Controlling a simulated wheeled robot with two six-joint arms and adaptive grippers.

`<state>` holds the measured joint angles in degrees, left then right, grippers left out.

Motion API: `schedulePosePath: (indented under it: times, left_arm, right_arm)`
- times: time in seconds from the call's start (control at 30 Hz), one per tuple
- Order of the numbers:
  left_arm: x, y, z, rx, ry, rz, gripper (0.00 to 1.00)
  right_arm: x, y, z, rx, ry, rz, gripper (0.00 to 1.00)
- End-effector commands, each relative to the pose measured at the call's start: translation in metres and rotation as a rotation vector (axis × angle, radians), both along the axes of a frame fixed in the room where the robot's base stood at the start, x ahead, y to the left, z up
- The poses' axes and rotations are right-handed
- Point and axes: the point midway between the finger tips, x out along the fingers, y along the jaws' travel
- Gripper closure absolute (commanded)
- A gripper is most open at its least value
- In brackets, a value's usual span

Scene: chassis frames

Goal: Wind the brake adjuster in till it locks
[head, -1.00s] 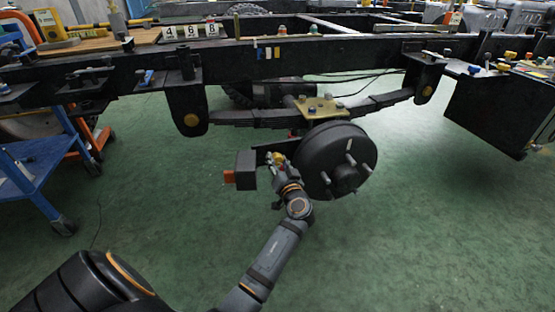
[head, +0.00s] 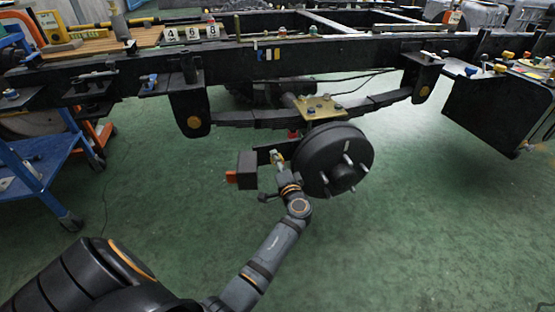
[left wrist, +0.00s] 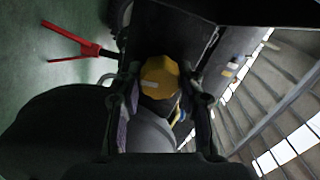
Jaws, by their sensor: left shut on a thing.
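The black brake drum (head: 336,158) with wheel studs hangs below the leaf spring. The brake adjuster's yellow faceted knob (left wrist: 160,78) lies between the fingers in the left wrist view, with a pale mark on its face. My left gripper (head: 279,165) is at the inner side of the drum, beside a dark box with an orange end (head: 245,170). In the left wrist view (left wrist: 160,95) its two fingers stand on either side of the knob and it is shut on it. In the head view the gripper and drum hide most of the knob. My right gripper is not in view.
The black chassis rail (head: 330,53) and leaf spring (head: 250,117) run above the drum. A blue trolley (head: 45,165) stands at the left. A black box (head: 497,105) hangs at the right. The green floor below the drum is clear.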

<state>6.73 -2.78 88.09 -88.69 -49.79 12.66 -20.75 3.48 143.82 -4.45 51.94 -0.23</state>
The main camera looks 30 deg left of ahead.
Motion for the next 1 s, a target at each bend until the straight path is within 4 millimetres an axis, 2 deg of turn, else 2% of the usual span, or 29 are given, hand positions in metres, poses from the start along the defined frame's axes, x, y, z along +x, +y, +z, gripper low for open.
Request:
schedulePosePath:
  times: [0.7, 0.73, 0.87, 1.0]
  left_arm:
    - [0.0004, -0.0006, -0.0006, 0.044, 0.053, -0.003, 0.94]
    - [0.0004, -0.0006, -0.0006, 0.044, 0.053, -0.003, 0.58]
    - [0.0003, -0.0005, -0.0005, 0.044, 0.052, -0.001, 0.41]
    - [0.0002, -0.0003, -0.0003, 0.044, 0.052, -0.001, 0.39]
  right_arm:
    - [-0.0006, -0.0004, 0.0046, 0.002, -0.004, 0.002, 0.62]
    - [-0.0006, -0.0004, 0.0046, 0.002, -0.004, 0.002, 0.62]
    - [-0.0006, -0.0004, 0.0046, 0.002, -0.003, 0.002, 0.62]
    - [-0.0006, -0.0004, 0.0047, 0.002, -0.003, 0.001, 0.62]
